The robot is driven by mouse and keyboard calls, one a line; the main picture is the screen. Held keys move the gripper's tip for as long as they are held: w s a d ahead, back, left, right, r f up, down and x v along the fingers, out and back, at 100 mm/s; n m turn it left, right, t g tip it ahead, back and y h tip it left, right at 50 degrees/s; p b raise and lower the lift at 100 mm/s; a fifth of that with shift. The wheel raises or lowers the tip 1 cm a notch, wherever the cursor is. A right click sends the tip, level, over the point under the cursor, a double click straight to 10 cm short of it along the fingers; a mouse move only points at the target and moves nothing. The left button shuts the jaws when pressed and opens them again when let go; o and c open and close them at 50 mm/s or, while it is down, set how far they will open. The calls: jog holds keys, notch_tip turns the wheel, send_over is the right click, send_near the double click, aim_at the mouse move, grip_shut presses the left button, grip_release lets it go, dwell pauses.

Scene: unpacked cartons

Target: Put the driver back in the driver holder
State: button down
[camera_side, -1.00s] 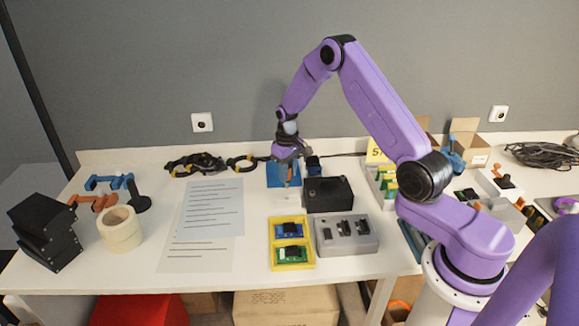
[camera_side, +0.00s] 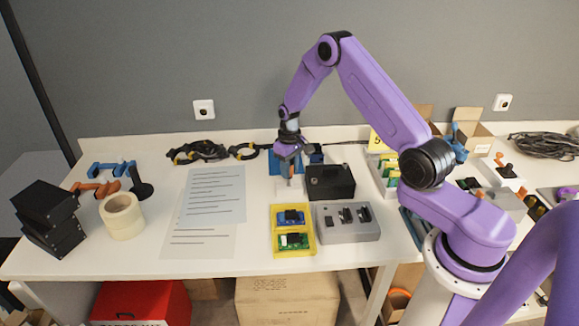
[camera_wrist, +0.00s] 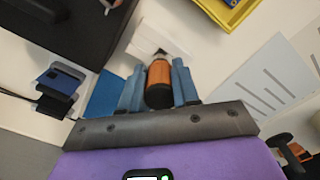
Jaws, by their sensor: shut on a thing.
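The driver (camera_wrist: 158,80) has an orange handle with a black butt end and shows in the wrist view between the blue fingers of my gripper (camera_wrist: 158,66). My gripper is shut on its handle. In the side view my gripper (camera_side: 289,165) points down over the table beside the black box, and the driver is mostly hidden by the fingers. A white block (camera_wrist: 153,40), which looks like the driver holder, lies just beyond the driver's front end; it also shows under the gripper in the side view (camera_side: 288,189). I cannot tell whether the driver's tip is inside it.
A black box (camera_side: 330,182) stands close to the right of the gripper. A blue mat (camera_side: 275,168) lies behind. In front are a yellow tray (camera_side: 309,240) with boards and a grey fixture (camera_side: 347,233). Paper sheets (camera_side: 205,215) lie to the left.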

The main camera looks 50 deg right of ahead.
jog(key=shift+f, duration=1.3)
jog(key=c, duration=0.8)
grip_release()
jog(key=shift+o, duration=0.2)
notch_tip(320, 180, up, 17)
jog(key=shift+r, duration=0.2)
